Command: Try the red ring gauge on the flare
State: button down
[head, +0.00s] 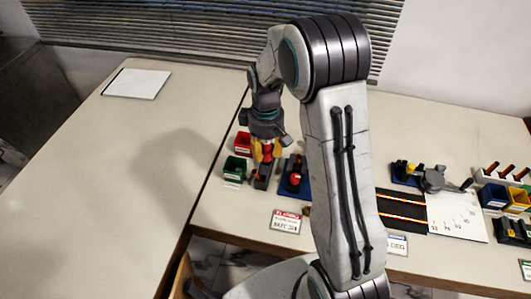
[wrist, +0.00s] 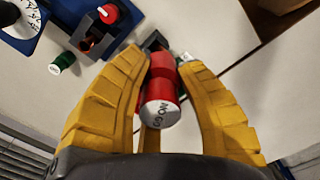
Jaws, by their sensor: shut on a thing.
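My gripper (head: 264,154) is shut on a red cylindrical gauge (wrist: 161,88). In the wrist view the gauge sits between the yellow fingers, its white end face with black lettering that looks like "NO GO" toward the camera. A dark grey block (head: 262,174) is just below the fingers; I cannot tell whether the gauge touches it. A blue fixture (head: 288,190) with a red knob (head: 296,180) stands right of my gripper. In the wrist view a small copper-coloured part (wrist: 88,42) shows near that knob. I cannot make out a flare for sure.
A red bin (head: 243,143) and a green bin (head: 235,166) stand left of my gripper. A green cylinder (wrist: 63,62) shows in the wrist view. A striped black-and-orange mat (head: 400,212) and a white sheet (head: 458,218) lie to the right. The left table (head: 120,190) is mostly clear.

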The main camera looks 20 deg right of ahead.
aim_at(267, 142)
jog(key=shift+r+p, duration=1.05)
jog(key=shift+r, duration=0.65)
